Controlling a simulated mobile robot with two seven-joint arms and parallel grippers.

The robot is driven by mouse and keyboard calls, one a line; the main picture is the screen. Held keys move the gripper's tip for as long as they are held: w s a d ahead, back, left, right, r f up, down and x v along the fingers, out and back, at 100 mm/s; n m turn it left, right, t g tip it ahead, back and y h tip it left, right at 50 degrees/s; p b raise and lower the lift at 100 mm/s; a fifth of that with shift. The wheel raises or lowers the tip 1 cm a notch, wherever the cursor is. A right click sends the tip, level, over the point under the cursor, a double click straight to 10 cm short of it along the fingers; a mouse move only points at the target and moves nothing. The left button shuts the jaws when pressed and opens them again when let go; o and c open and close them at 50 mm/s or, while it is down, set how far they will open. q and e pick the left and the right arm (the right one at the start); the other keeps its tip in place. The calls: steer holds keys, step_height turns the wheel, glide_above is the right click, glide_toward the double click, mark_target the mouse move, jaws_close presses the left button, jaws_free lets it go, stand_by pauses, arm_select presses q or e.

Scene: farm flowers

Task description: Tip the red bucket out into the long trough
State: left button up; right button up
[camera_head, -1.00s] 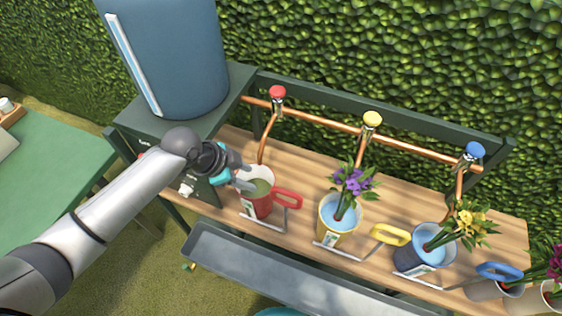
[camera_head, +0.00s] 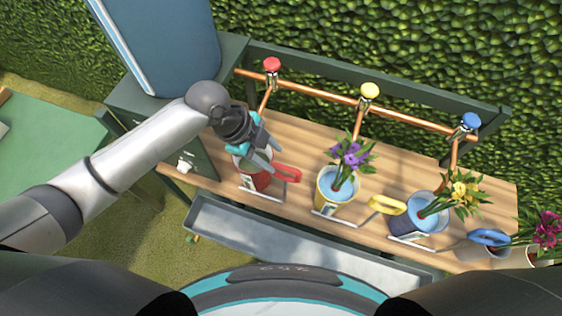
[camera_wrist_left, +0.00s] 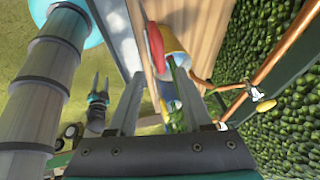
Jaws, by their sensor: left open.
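The red bucket (camera_head: 255,181) stands upright on the wooden bench, its red handle (camera_head: 288,173) pointing right. My left gripper (camera_head: 268,156) is open over the bucket, its fingers close to the handle and covering much of the bucket's mouth. In the left wrist view the red handle (camera_wrist_left: 154,48) shows beyond and between the open fingers; contact cannot be told. The long grey trough (camera_head: 300,246) runs below the bench's front edge. What looks like my right gripper (camera_wrist_left: 100,84) hangs away to the left in the wrist view, too small to judge.
A yellow bucket (camera_head: 325,199) and a blue bucket (camera_head: 405,222), both with flowers, stand to the right. Copper taps with a red knob (camera_head: 272,65), a yellow knob (camera_head: 369,90) and a blue knob (camera_head: 471,121) rise behind. A large blue tank (camera_head: 170,45) stands at the left.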

mark_target(284, 167)
arm_select(q)
steer(key=x, duration=0.5)
steer(key=shift+d+f, duration=0.15)
steer(key=shift+f, duration=0.15)
jaws_close()
stand_by(1.2)
